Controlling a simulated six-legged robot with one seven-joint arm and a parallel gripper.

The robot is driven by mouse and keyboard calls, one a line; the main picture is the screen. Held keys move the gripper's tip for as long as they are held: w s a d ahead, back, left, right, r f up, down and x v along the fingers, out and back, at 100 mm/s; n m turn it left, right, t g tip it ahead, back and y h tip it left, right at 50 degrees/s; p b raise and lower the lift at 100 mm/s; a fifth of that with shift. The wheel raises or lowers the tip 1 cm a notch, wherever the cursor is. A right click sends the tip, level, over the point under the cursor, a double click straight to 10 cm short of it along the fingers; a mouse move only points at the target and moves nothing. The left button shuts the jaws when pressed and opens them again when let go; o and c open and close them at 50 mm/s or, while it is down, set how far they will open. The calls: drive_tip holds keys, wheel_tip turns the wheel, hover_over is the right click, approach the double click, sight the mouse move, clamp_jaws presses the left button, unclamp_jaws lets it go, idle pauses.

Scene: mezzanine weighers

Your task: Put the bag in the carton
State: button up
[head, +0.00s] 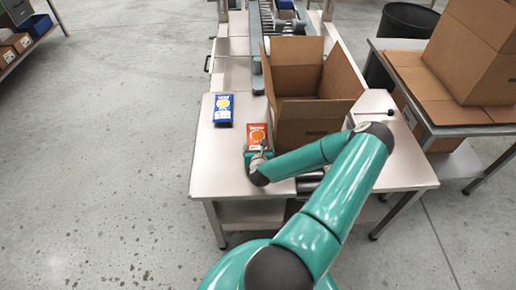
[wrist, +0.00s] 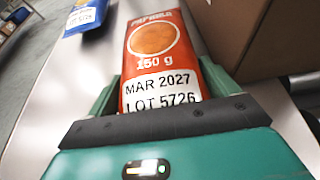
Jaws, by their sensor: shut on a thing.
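An orange-red bag (head: 257,133) with a round orange picture is in my gripper (head: 257,152) at the front of the table, just left of the carton. In the wrist view the bag (wrist: 158,55) lies between the two green fingers of my gripper (wrist: 163,90), which is shut on it. The label reads 150 g, MAR 2027, LOT 5726. The open brown carton (head: 305,122) stands upright on the table with its flaps up; its side also shows in the wrist view (wrist: 250,35). A blue bag (head: 223,109) lies on the table to the left, and also shows in the wrist view (wrist: 84,16).
A roller conveyor (head: 275,18) runs away behind the carton. Another brown carton (head: 475,55) stands on a side table at right. A black bin (head: 408,22) is behind it. The table's left front (head: 218,165) is clear.

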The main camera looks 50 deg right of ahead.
drive_tip(key=o, duration=0.8)
drive_tip(key=shift+f, duration=0.1)
drive_tip(key=shift+c, duration=0.2)
